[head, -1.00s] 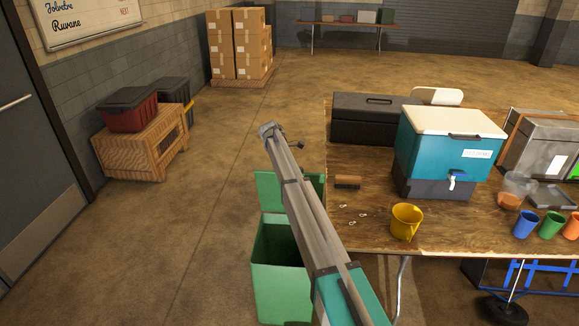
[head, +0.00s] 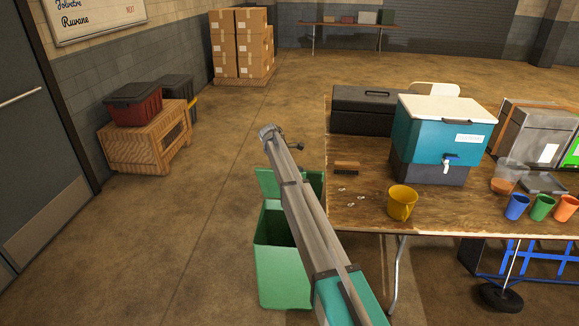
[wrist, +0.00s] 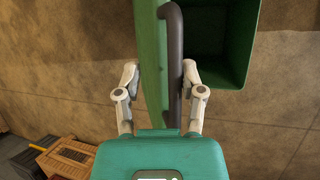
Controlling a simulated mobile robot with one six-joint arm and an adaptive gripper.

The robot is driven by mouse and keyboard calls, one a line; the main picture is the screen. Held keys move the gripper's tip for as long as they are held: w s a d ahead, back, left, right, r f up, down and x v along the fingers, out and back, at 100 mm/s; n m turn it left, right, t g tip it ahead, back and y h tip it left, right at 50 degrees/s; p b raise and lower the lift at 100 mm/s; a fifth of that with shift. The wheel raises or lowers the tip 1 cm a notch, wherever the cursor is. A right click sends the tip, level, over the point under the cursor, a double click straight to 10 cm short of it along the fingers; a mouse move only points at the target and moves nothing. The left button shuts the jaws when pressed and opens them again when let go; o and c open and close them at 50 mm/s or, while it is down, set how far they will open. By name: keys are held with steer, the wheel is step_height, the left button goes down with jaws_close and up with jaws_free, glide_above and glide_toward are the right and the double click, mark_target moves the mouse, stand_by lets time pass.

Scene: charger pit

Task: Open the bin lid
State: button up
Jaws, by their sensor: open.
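The green bin (head: 283,278) stands on the floor at the left end of the table, partly behind my arm in the head view. Its lid (head: 268,183) stands raised at the far side, and the dark opening shows. In the wrist view the lid (wrist: 150,60) is edge-on, with a dark bar handle (wrist: 173,60) along it. The bin's hollow inside (wrist: 215,45) shows to the right. My gripper (wrist: 160,72) is open, with a finger on each side of the lid and handle. I cannot tell whether either finger touches. The gripper is hidden in the head view.
The wooden table (head: 350,215) to the right holds a teal cooler (head: 435,140), a yellow mug (head: 402,203), a brush (head: 346,167) and several cups. A wooden crate (head: 145,148) with bins on it stands by the left wall. The floor left of the bin is clear.

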steer(key=shift+s+a+f+t+b, duration=0.1)
steer(key=shift+s+f+t+b, duration=0.2)
steer(key=shift+s, duration=0.35)
steer(key=shift+s+a+f+t+b, duration=0.1)
steer(key=shift+s+f+t+b, duration=0.1)
steer(key=shift+s+f+b, duration=0.3)
steer(key=shift+d+r, duration=0.1)
steer(key=shift+r, duration=0.05)
steer(key=shift+s+r+p, duration=0.1)
steer(key=shift+r+p, duration=0.05)
steer(key=shift+p, duration=0.2)
steer(key=p+v, duration=1.3)
steer(key=v, duration=0.2)
steer(key=shift+s+a+r, duration=0.15)
steer(key=shift+s+a, duration=0.1)
steer(key=shift+s, duration=0.05)
stand_by(0.8)
stand_by(0.5)
